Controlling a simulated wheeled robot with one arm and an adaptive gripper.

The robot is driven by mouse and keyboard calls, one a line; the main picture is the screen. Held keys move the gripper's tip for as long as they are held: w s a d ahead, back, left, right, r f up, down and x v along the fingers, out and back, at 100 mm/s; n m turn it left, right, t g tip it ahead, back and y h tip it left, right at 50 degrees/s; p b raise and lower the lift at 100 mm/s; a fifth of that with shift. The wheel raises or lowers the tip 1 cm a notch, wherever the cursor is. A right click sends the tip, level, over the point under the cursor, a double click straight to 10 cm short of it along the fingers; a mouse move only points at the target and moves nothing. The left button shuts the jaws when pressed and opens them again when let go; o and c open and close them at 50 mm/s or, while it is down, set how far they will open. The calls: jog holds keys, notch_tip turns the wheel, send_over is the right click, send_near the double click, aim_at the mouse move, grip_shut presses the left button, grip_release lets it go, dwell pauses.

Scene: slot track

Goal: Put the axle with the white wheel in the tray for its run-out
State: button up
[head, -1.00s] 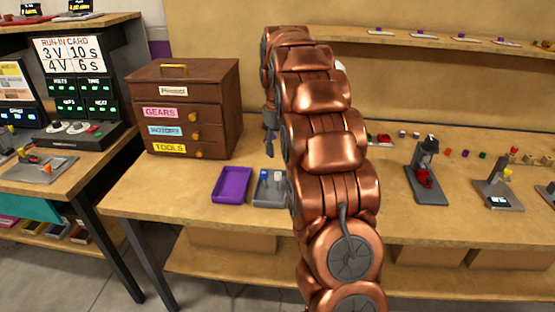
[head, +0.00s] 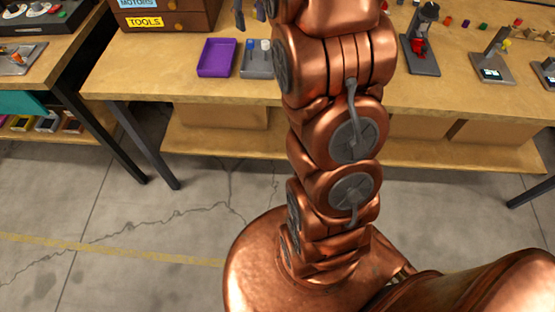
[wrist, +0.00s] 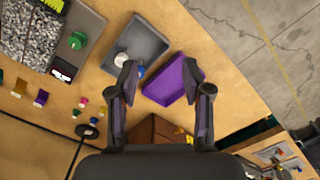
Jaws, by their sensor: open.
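A grey tray (head: 257,70) stands on the bench beside a purple tray (head: 216,58). At the back of the grey tray stand a blue-topped piece (head: 250,45) and a white-topped piece (head: 265,44), the white one to the right; their axles are too small to make out. In the wrist view the grey tray (wrist: 150,43) holds the white piece (wrist: 121,58) and the blue piece (wrist: 140,71), partly hidden by a finger. The purple tray (wrist: 172,83) looks empty. My gripper (wrist: 160,76) is open and empty above the trays; its fingers show at the head view's top edge (head: 251,10).
A brown drawer cabinet (head: 165,18) stands left of the trays. To the right are a stand with a red part (head: 420,45) and a device with a small display (head: 492,60). A second table (head: 60,60) is at the left, with a floor gap between.

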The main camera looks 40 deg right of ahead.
jog(key=s+a+f, duration=0.2)
jog(key=s+a, duration=0.3)
jog(key=s, duration=0.5)
jog(key=s+a+f+g, duration=0.1)
jog(key=s+a+f, duration=0.2)
jog(key=s+a, duration=0.3)
jog(key=s+a+f, duration=0.3)
jog(key=s+a, duration=0.2)
jog(key=s, duration=1.1)
jog(key=shift+s+a+f+m, duration=0.15)
jog(key=shift+a+f+m, duration=0.05)
jog(key=shift+a+m, duration=0.1)
notch_tip(320, 180, up, 6)
jog(key=p, duration=0.6)
jog(key=shift+r, duration=0.25)
